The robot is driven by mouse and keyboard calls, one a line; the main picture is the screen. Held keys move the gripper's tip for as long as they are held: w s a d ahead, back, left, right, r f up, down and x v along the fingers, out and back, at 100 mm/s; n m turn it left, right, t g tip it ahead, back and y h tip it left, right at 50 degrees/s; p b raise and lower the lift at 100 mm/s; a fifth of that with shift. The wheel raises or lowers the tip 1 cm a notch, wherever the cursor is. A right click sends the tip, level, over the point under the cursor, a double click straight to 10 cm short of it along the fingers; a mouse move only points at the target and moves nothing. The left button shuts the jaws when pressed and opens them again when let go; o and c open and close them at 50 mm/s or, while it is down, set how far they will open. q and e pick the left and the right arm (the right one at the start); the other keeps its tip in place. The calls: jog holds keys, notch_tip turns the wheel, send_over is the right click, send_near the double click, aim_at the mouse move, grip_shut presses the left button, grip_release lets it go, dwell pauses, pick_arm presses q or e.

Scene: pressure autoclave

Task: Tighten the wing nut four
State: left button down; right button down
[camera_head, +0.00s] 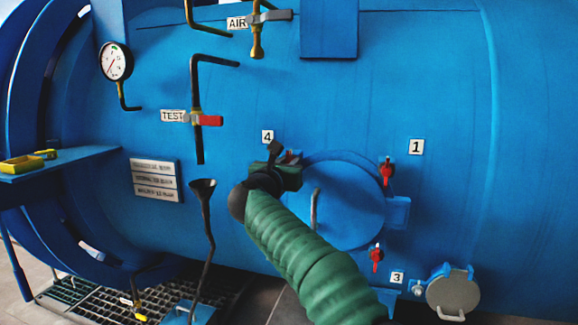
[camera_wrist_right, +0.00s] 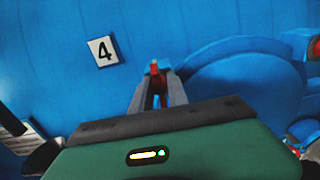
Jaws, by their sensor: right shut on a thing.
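My right gripper (camera_head: 283,158) reaches up to the upper left edge of the round blue hatch (camera_head: 343,205), just under the label 4 (camera_head: 267,136). In the right wrist view its two fingers (camera_wrist_right: 158,88) are closed around the red wing nut four (camera_wrist_right: 155,68), whose tip shows between them. In the head view only a bit of this red nut (camera_head: 293,155) shows beside the gripper. The label 4 also shows in the wrist view (camera_wrist_right: 102,51), left of the fingers. My left gripper is not in view.
Other red wing nuts sit by label 1 (camera_head: 387,172) and by label 3 (camera_head: 376,256). A hatch handle (camera_head: 315,210) stands out near my right forearm. A funnel pipe (camera_head: 204,215) and the TEST valve (camera_head: 205,119) are to the left. A grey round cover (camera_head: 453,293) is lower right.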

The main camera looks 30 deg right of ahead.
jog(key=shift+f, duration=0.25)
jog(key=c, duration=1.3)
grip_release()
jog(key=shift+w, duration=0.15)
jog(key=shift+r, duration=0.15)
jog(key=v, duration=1.7)
jog(key=shift+d+b, duration=0.1)
jog(key=shift+b, duration=0.25)
